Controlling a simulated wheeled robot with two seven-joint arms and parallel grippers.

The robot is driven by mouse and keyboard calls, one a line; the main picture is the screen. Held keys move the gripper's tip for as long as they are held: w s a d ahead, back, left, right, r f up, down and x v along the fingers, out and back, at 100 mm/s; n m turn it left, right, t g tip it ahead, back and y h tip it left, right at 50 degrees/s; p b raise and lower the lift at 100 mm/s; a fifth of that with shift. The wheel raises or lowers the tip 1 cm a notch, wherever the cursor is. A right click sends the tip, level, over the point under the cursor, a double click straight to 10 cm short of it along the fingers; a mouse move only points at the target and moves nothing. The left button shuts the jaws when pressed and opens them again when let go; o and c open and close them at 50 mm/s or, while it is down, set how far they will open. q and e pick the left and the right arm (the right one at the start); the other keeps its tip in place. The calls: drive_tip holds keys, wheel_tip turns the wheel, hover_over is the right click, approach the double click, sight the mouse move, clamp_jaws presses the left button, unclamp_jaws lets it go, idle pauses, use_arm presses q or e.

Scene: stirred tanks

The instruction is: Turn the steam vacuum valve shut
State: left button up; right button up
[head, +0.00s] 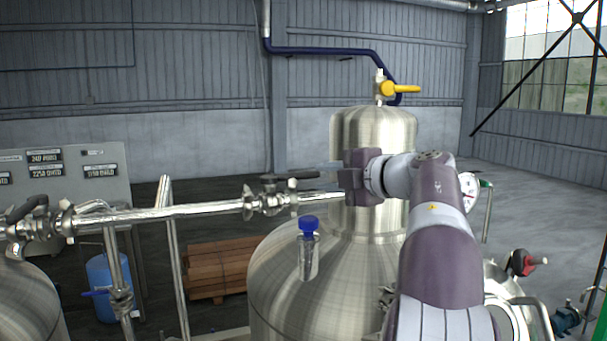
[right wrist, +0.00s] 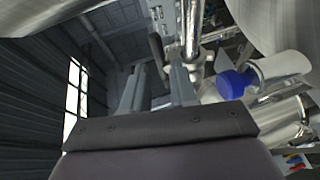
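A valve with a black lever (head: 292,176) sits on the horizontal steel pipe beside the tank's neck. Its lever lies roughly along the pipe, pointing right toward my right gripper (head: 340,181). No label shows which is the steam vacuum valve. In the right wrist view my right gripper (right wrist: 158,68) has its fingers apart, with the black lever (right wrist: 157,47) ahead between them. I cannot tell whether they touch it. My left gripper is out of view.
The steel tank (head: 290,285) stands below and behind my right arm. A blue-capped sight glass (head: 308,224) rises from it, close below the lever. The horizontal pipe (head: 160,213) runs left to another valve (head: 38,222). A pressure gauge (head: 467,190) is right of my arm.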

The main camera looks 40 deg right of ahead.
sight(305, 176)
drive_tip(key=w, duration=0.2)
drive_tip(key=w+p, duration=0.1)
drive_tip(key=w, duration=0.1)
drive_tip(key=w+a+p, duration=0.1)
drive_tip(key=w, duration=0.1)
drive_tip(key=shift+w+f, duration=0.2)
drive_tip(key=shift+f, duration=0.2)
drive_tip(key=shift+w+d+f, duration=0.15)
drive_tip(key=shift+w+f, duration=0.1)
drive_tip(key=shift+w, duration=0.1)
drive_tip(key=shift+s, duration=0.15)
drive_tip(key=shift+r, duration=0.1)
clamp_jaws()
